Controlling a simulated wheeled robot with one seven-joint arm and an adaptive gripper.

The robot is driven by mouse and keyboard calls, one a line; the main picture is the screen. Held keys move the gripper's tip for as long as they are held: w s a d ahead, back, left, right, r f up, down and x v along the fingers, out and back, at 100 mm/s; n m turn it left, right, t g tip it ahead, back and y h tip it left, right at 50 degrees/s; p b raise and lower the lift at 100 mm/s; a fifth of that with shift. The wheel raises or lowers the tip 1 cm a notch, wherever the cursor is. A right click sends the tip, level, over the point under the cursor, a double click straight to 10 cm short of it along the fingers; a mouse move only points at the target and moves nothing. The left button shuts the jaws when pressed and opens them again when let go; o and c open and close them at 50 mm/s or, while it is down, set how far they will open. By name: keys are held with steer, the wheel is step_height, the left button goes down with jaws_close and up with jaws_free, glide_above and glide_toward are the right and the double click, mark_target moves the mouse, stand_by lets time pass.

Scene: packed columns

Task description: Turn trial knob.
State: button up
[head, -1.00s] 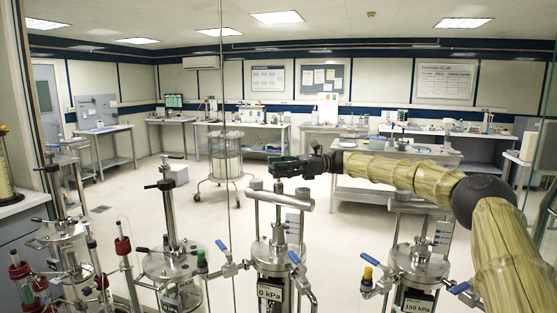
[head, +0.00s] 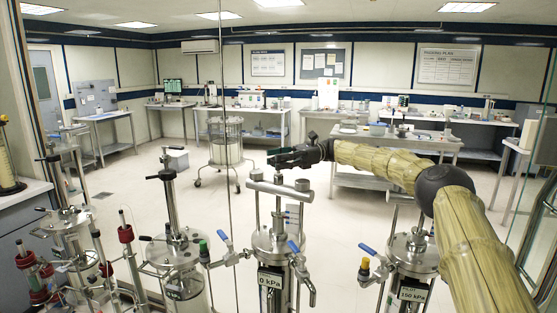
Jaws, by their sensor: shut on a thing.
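My gripper (head: 285,157) is above the crossbar (head: 280,190) of the middle column, which carries a 0 kPa label (head: 270,281). It is shut on a small dark green piece at the column's top, which looks like the knob; the jaws hide most of it. I cannot read any mark naming the trial knob.
A column labelled 150 kPa (head: 411,294) stands at the right, under my arm. More columns with upright rods stand at the left (head: 173,250). Blue-handled valves (head: 222,236) stick out between columns. A wheeled cart (head: 225,150) and benches stand behind, with clear floor between.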

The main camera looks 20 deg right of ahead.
steer(key=o, duration=1)
steer(key=shift+o, duration=0.2)
steer(key=w+d, duration=0.1)
steer(key=d, duration=0.6)
steer(key=shift+w+d, duration=0.25)
steer(key=shift+d, duration=0.05)
steer(key=shift+f, duration=0.1)
